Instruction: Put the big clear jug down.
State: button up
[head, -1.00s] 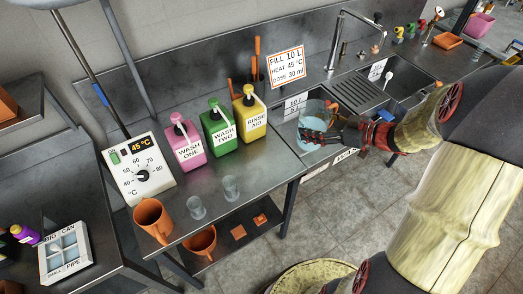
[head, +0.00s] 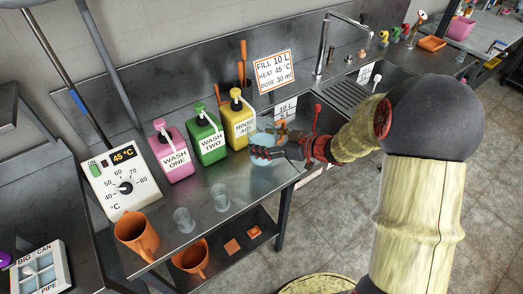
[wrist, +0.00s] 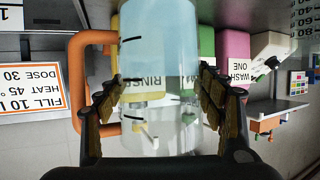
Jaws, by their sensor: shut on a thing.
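The big clear jug (head: 263,142) holds pale bluish liquid and has an orange handle. My gripper (head: 277,152) is shut on it from the right in the head view. The jug is over the steel counter (head: 215,174), just right of the yellow rinse aid bottle (head: 238,118). I cannot tell whether its base touches the counter. In the wrist view the jug (wrist: 158,55) stands between the two fingers of my gripper (wrist: 160,92), with the handle (wrist: 85,45) at the left. That view is upside down. The arm and fingers hide part of the jug in the head view.
A green bottle (head: 209,138) and a pink bottle (head: 173,155) stand left of the jug. Two small clear cups (head: 184,220) and an orange jug (head: 137,236) stand nearer the counter's front. The sink (head: 287,113) lies behind right. Bare counter shows between cups and jug.

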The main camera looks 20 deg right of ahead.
jog(key=shift+w+a+f, duration=0.1)
jog(key=shift+a+f, duration=0.05)
jog(key=shift+f, duration=0.1)
jog(key=shift+w+a+f+b, duration=0.1)
jog(key=shift+a+f+b, duration=0.05)
jog(key=shift+f+b, duration=1.3)
jog(key=shift+f, duration=0.2)
jog(key=shift+f, duration=0.15)
jog(key=o, duration=1.9)
jog(key=shift+o, duration=0.2)
